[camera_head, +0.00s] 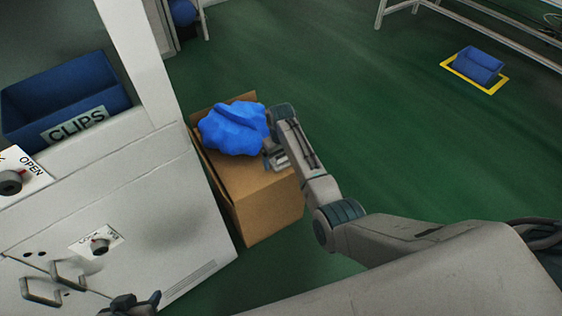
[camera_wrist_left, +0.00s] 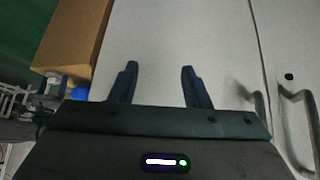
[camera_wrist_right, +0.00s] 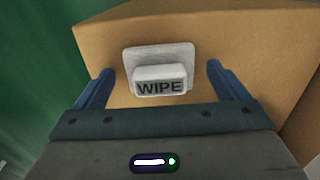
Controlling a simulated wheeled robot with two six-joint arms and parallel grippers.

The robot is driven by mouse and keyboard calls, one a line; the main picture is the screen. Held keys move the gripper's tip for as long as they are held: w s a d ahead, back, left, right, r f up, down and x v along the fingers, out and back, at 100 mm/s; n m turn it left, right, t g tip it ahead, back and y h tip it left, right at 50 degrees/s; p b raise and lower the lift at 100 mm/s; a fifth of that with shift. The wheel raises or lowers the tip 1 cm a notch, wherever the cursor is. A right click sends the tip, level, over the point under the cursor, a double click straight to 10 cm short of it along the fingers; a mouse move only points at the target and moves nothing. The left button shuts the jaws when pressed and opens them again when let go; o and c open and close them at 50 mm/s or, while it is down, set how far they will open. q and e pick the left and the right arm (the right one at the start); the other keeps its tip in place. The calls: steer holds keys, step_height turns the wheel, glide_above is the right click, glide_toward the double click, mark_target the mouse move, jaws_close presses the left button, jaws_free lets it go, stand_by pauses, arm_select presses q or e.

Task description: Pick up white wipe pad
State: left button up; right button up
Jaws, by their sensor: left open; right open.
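The white wipe pad (camera_wrist_right: 160,76), a pale block on a square base and marked WIPE, sits against the cardboard box (camera_wrist_right: 240,40) in the right wrist view. My right gripper (camera_wrist_right: 155,70) is open, with one finger on either side of the pad, apart from it. In the head view my right gripper (camera_head: 274,152) is at the right side of the box, beside the blue bag; the arm largely hides the pad there. My left gripper (camera_head: 132,303) is open and empty in front of the white cabinet; it also shows in the left wrist view (camera_wrist_left: 160,78).
The white cabinet (camera_head: 150,210), with handles and knobs, stands left of the box and carries a blue CLIPS bin (camera_head: 70,95). A blue bin (camera_head: 478,66) stands on a yellow floor mark. Green floor is clear right of the box.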

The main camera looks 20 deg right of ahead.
mark_target(281, 156)
steer(key=c, duration=1.1)
arm_select(q)
steer(key=shift+s+a+r+g+y+p, duration=0.4)
steer(key=shift+s+a+r+g+p, duration=0.3)
steer(key=shift+a+r+g+p, duration=0.3)
arm_select(e)
steer(key=shift+o, duration=0.2)
step_height(281, 156, up, 10)
steer(key=shift+r, duration=0.1)
